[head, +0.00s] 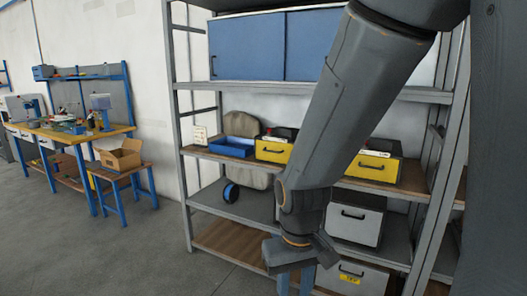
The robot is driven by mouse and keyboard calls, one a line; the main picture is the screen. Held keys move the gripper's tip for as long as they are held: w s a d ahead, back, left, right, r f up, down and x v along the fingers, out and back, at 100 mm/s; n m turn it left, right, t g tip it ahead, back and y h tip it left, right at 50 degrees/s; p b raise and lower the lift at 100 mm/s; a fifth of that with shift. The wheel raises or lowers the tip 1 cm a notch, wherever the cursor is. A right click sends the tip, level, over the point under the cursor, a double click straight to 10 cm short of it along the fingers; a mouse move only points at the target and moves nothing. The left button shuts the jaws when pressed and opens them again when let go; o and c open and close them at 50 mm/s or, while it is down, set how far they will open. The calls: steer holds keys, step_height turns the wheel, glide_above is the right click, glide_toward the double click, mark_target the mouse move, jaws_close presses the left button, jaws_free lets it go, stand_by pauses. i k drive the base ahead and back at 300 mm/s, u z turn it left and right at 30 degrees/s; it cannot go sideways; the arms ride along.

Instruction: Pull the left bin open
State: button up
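The left bin (268,155) is yellow-fronted with a dark handle and stands on the middle shelf, left of my arm. Its front looks flush and shut. A second yellow bin (372,169) with a dark handle stands on the same shelf, right of my arm. My arm hangs down between them and hides part of the shelf. My gripper (295,282) points downward at the bottom of the view, below and apart from the left bin. Its two bluish fingers look spread with nothing between them; their tips are near the picture's lower edge.
A blue tray (232,147) stands left of the left bin. Grey handled drawers (356,219) sit on lower shelves. A grey rack post (179,120) stands at the left. A workbench (72,134) and a cardboard box (121,156) are farther left; floor (130,260) there is clear.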

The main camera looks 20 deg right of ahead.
mark_target(283, 146)
steer(key=z, duration=0.3)
steer(key=i, duration=0.75)
steer(key=z, duration=0.75)
steer(key=i, duration=0.3)
steer(key=z, duration=0.25)
